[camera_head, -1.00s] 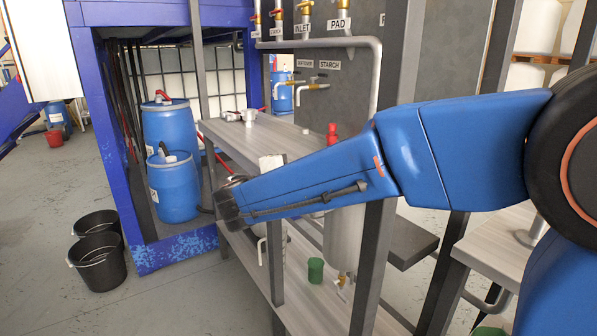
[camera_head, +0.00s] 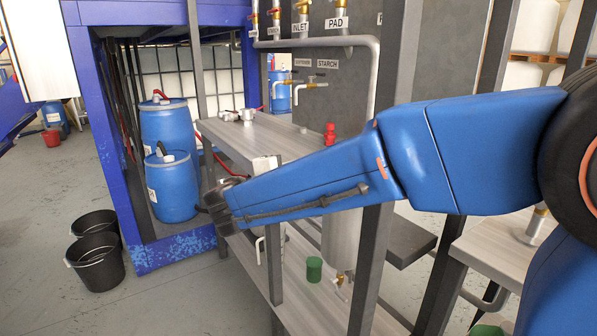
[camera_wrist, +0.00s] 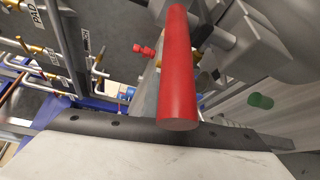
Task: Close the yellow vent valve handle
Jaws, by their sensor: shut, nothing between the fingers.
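I cannot pick out the yellow vent valve handle for certain. A small brass-yellow valve (camera_head: 341,279) sits under the pale cylinder (camera_head: 341,238) behind my arm in the head view. Brass-yellow fittings (camera_wrist: 197,58) also show in the wrist view, partly behind a large red rod (camera_wrist: 180,75) close to the camera. My gripper (camera_head: 218,206) is the dark end of my blue arm, beside the bench's left end. It is shut and empty, apart from the small brass-yellow valve. Its fingertips are not clearly seen.
The grey bench (camera_head: 238,146) and grey upright posts (camera_head: 372,265) stand around my arm. Labelled pipes with taps (camera_head: 303,35) run behind. Blue drums (camera_head: 172,187) stand at left, black buckets (camera_head: 97,263) on open floor. A green cup (camera_head: 314,269) is on the lower shelf.

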